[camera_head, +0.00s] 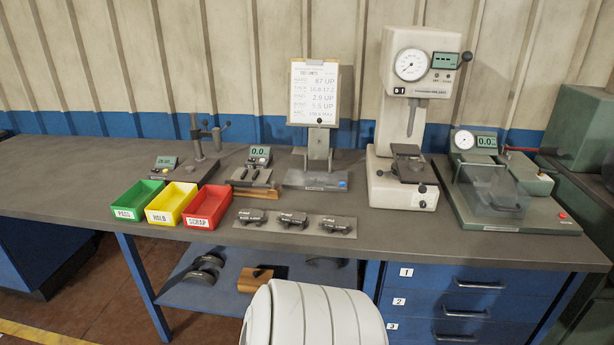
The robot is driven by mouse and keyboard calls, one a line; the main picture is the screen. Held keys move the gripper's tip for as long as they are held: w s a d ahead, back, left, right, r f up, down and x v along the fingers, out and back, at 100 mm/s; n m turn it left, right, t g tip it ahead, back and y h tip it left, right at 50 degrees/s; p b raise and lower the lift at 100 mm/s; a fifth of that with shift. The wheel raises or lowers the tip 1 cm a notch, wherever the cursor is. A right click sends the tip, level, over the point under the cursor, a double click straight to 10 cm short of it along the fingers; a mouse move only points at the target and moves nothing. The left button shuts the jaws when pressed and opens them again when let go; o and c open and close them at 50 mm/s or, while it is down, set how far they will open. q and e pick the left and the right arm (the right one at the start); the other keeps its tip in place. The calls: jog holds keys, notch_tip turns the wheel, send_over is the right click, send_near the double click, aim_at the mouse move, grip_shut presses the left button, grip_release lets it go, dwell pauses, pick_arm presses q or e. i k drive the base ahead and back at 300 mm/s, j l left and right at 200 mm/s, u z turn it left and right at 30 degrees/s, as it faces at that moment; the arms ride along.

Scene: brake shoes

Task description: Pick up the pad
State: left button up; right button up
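Three dark pads lie in a row on a flat grey tray (270,228) at the front of the bench: a left pad (251,215), a middle pad (292,219) and a right pad (336,225). They are small in this view, and I cannot tell which one the task means. Neither of my grippers is in view.
Green (125,214), yellow (157,217) and red (194,222) bins stand left of the tray. Behind are a small gauge (260,155), a clipboard stand (315,182), a tall dial tester (430,50) and a right-hand tester (535,217). The bench's front left (60,195) is clear.

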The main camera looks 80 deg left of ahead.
aim_at(339, 224)
jog(key=u, duration=1.75)
jog(key=j+u, duration=0.4)
jog(key=i+j+u, duration=0.15)
jog(key=u, duration=0.3)
